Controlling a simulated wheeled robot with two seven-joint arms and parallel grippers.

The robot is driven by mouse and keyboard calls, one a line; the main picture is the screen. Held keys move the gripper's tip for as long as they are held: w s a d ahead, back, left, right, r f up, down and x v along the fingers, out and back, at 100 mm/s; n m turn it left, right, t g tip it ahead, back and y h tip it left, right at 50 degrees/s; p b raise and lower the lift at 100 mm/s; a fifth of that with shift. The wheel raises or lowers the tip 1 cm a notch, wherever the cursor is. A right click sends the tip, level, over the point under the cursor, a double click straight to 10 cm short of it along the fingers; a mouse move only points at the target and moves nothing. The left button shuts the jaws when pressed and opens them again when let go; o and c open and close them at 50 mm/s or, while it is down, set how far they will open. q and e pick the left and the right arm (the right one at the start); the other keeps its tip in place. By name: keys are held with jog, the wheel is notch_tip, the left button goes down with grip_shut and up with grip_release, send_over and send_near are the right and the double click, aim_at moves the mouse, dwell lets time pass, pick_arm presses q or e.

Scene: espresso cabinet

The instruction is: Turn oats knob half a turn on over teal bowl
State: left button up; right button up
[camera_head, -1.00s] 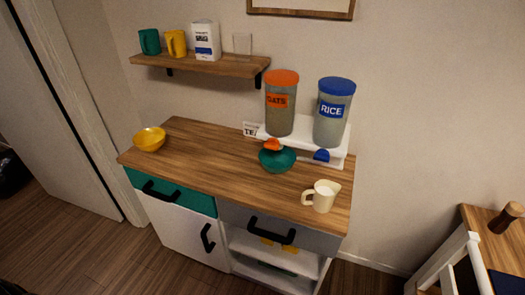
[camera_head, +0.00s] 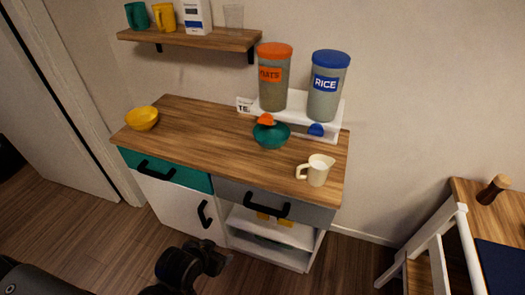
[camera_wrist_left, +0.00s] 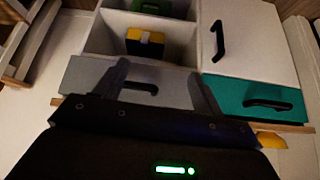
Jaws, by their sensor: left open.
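The oats dispenser (camera_head: 273,93) has an orange lid and an orange label. Its orange knob (camera_head: 265,119) sits low at the front, just above the teal bowl (camera_head: 271,136). The bowl stands on the wooden cabinet top, under the oats outlet; its inside is hard to make out. My left gripper (camera_head: 192,266) is low in front of the cabinet, well apart from the knob and bowl. In the left wrist view its two fingers (camera_wrist_left: 163,88) are spread with nothing between them, facing the cabinet front. My right gripper is not in view.
The rice dispenser (camera_head: 326,90) with blue knob (camera_head: 316,129) stands right of the oats on a white stand. A cream jug (camera_head: 316,170) is at the front right, a yellow bowl (camera_head: 142,118) at the left. A wall shelf (camera_head: 190,37) hangs above. The countertop's middle left is clear.

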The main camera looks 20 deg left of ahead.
pick_arm(q)
jog(key=w+d+r+t, duration=0.1)
jog(key=w+r+t, duration=0.2)
jog(key=w+r, duration=0.35)
jog(key=w+d+r+t, duration=0.1)
jog(key=w+r+t, duration=0.3)
jog(key=w, duration=0.6)
jog(key=n+t, duration=0.1)
jog(key=t, duration=0.3)
send_near(264, 123)
jog(key=w+p, duration=0.1)
jog(key=w, duration=0.3)
jog(key=w+p, duration=0.1)
jog(key=w, duration=0.3)
jog(key=shift+w+d+f+p, duration=0.15)
jog(key=shift+w+d+p, duration=0.05)
jog(key=shift+w+p, duration=0.1)
jog(key=shift+s, duration=0.1)
jog(key=c, duration=1)
